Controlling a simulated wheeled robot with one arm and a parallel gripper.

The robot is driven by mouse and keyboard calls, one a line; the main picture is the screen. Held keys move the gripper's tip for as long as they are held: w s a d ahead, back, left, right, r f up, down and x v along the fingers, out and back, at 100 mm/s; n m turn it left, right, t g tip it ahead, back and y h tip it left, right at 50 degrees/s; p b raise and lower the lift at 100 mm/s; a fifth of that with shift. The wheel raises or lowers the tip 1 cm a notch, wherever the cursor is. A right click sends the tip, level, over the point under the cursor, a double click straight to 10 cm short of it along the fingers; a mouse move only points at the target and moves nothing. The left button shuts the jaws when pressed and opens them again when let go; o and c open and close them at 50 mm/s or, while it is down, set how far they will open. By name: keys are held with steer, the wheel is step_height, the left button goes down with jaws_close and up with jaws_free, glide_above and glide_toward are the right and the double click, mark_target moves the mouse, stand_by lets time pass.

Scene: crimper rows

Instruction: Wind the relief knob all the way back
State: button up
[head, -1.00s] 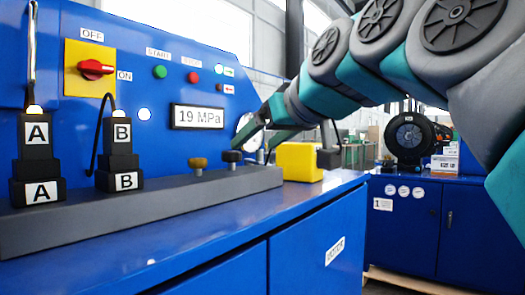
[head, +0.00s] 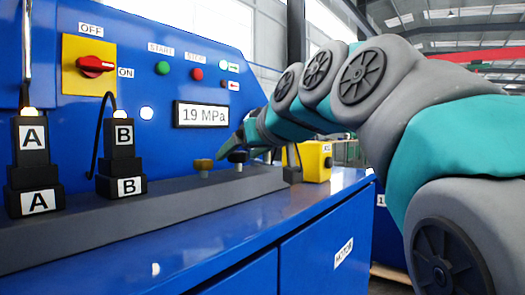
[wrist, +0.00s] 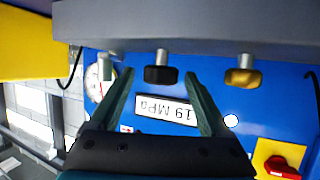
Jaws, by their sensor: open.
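Two knobs stand on the grey manifold block (head: 150,208): a brass one (head: 203,166) and a black one (head: 238,158). No label shows which is the relief knob. In the wrist view, which is upside down, my gripper (wrist: 158,76) is open, its fingertips on either side of the black knob (wrist: 160,74) in the picture. I cannot tell whether they are level with it; no contact shows. The brass knob (wrist: 242,77) is outside the fingers. The display (head: 201,115) reads 19 MPa. In the head view my gripper is beside the black knob, partly hidden by my arm.
Connectors A (head: 33,165) and B (head: 122,158) stand on the block's left. A red switch (head: 95,65) is on the yellow plate, with start and stop buttons beside it. A yellow box (head: 317,160) stands right of the block. A round gauge (wrist: 98,85) sits behind one finger.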

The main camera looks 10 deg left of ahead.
steer(key=shift+c, duration=0.2)
jaws_close()
stand_by(0.4)
